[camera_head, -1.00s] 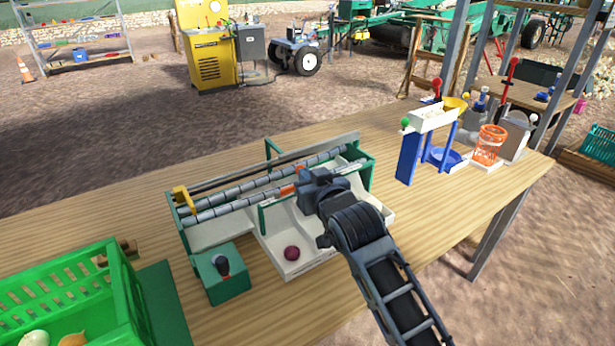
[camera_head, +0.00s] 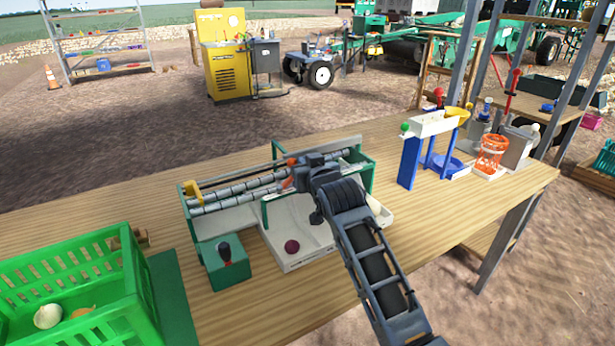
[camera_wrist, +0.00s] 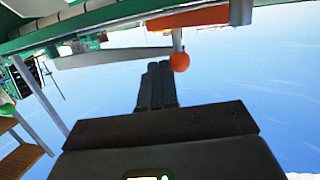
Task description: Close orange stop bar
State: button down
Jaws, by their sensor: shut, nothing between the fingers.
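The orange stop bar (camera_head: 286,182) shows in the head view beside my gripper (camera_head: 290,168), at the grey rollers (camera_head: 235,190) of the onion elevator. My gripper and wrist hide part of it. In the wrist view an orange bar (camera_wrist: 190,17) crosses the top, with a round orange knob (camera_wrist: 179,61) below it on a pale rod. My gripper (camera_wrist: 158,66) is shut and empty, with its fingertips close to the left of the knob. I cannot tell whether they touch.
A purple onion (camera_head: 292,247) lies on the white tray (camera_head: 290,265). A green control box (camera_head: 220,262) with a black-handled lever stands front left. A green crate (camera_head: 135,295) holds onions. A blue-and-white machine (camera_head: 409,163) stands to the right.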

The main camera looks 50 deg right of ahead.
jog(key=shift+w+d+b, duration=0.2)
jog(key=shift+w+b, duration=0.2)
jog(key=shift+w, duration=1.25)
dwell(0.5)
